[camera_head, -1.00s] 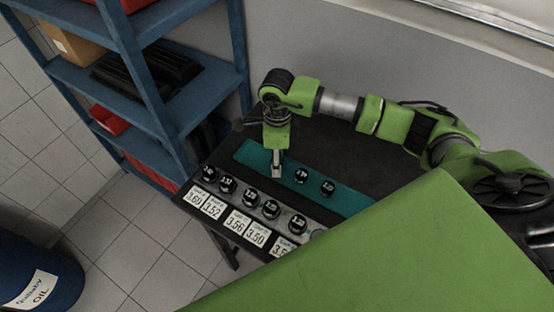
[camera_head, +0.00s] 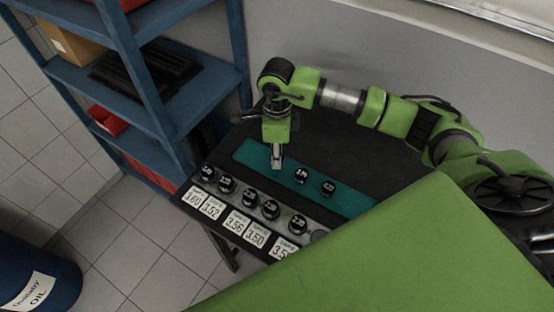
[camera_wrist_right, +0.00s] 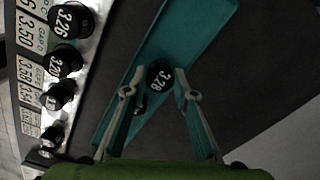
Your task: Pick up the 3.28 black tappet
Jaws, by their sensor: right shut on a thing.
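The 3.28 black tappet (camera_wrist_right: 158,77) shows in the right wrist view, its number facing the camera, over the teal mat (camera_wrist_right: 185,32). My right gripper (camera_wrist_right: 157,82) has one finger on each side of it and is shut on it. In the head view my right gripper (camera_head: 277,163) points down over the teal mat (camera_head: 350,201), and the held tappet is hidden or too small to make out. I cannot tell whether it touches the mat. My left gripper is in neither current view.
Two other black tappets (camera_head: 301,175) (camera_head: 328,188) stand on the mat to the right of the gripper. Several more (camera_head: 271,209) stand in a row along the front, behind white number labels (camera_head: 237,222). A blue shelf (camera_head: 160,100) stands left of the black table (camera_head: 345,150).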

